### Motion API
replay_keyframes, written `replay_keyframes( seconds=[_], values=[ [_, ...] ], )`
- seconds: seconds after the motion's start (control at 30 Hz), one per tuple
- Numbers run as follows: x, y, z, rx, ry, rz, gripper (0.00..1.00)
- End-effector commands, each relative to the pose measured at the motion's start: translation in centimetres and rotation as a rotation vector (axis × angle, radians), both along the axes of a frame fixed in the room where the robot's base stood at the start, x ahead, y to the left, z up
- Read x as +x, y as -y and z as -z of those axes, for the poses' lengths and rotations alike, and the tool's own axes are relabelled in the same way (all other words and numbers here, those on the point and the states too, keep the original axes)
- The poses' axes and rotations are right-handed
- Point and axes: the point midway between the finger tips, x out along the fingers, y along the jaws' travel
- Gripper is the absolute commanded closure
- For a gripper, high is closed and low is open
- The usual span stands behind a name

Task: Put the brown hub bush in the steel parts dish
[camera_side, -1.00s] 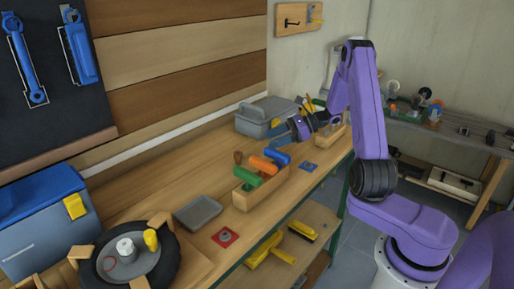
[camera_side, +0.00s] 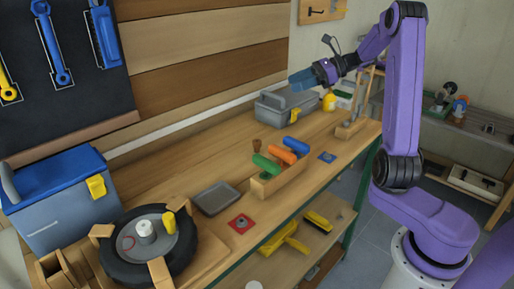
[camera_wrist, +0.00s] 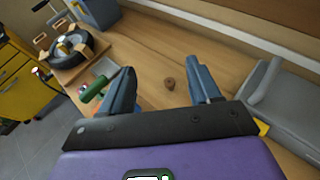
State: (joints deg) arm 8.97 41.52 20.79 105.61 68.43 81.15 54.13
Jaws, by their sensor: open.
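The brown hub bush (camera_side: 257,146) stands on the bench just behind the wooden tool box; it also shows in the wrist view (camera_wrist: 169,84), between and beyond my fingertips. The steel parts dish (camera_side: 217,197) is a shallow grey tray on the bench, left of the tool box. It looks empty.
The wooden box (camera_side: 284,181) holds green, orange and blue handles. A grey toolbox (camera_side: 285,106) stands behind. A wheel (camera_side: 118,268) with wooden blocks lies at the front left, beside a blue cooler-like box (camera_side: 60,205). Red (camera_side: 236,219) and blue pads lie along the front edge. Mid-bench is clear.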

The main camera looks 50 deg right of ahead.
Motion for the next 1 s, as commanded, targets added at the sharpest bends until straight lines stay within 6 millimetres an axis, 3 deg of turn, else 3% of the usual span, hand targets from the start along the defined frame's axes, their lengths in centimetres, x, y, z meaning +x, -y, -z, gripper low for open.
replay_keyframes(
  seconds=[0.03, 0.37, 0.6, 0.8, 1.0],
  values=[
    [0.1, -0.5, -0.8, -0.012, -0.010, -0.025, 0.38],
    [0.9, -6.7, 2.6, -0.244, -0.268, -0.385, 0.38],
    [2.1, -10.1, 4.3, -0.613, -0.489, -0.633, 0.38],
    [4.7, -11.8, 3.7, -0.988, -0.602, -0.707, 0.38],
    [7.1, -13.3, 2.0, -1.248, -0.628, -0.682, 0.38]
  ],
)
